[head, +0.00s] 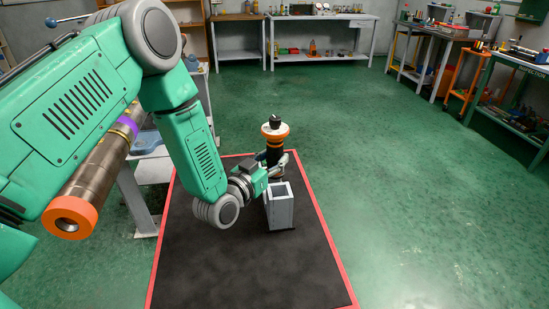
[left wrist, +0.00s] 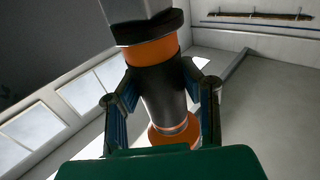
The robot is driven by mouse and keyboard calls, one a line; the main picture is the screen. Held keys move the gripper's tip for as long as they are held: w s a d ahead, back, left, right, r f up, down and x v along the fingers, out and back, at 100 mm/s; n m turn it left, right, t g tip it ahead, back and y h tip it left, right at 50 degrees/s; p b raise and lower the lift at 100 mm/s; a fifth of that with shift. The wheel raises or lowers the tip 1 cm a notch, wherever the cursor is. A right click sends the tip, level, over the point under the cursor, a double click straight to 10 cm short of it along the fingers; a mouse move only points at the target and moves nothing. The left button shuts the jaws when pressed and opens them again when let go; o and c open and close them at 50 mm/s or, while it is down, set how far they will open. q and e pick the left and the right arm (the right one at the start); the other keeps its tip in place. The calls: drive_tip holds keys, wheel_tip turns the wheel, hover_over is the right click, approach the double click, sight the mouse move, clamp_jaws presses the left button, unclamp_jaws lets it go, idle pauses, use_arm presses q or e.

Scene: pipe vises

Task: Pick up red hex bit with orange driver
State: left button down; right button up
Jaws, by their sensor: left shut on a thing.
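My left gripper (head: 277,163) is shut on the orange and black driver (head: 275,132) above the dark mat. The driver stands about upright, with a black cap above its orange collar. In the left wrist view, the fingers of my left gripper (left wrist: 162,112) close on both sides of the driver's black body (left wrist: 160,90), between two orange bands. A grey block adjoins the driver at the top of that view. The driver's working tip is not clear, and I cannot make out a red hex bit. My right gripper is out of view.
A grey box-like piece (head: 281,209) is just in front of the gripper; I cannot tell whether it joins the driver. The red-edged dark mat (head: 240,275) lies below. A metal pipe (head: 97,177) with an orange end is at left. Green floor at right is clear.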

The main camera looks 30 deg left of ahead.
sight(275, 132)
use_arm(q)
drive_tip(key=shift+s+f, duration=0.1)
drive_tip(key=shift+f, duration=0.1)
drive_tip(key=shift+r+p, duration=0.65)
drive_tip(key=shift+r, duration=0.05)
drive_tip(key=shift+r+p, duration=2.1)
drive_tip(key=shift+r, duration=1.05)
drive_tip(key=shift+w, duration=0.2)
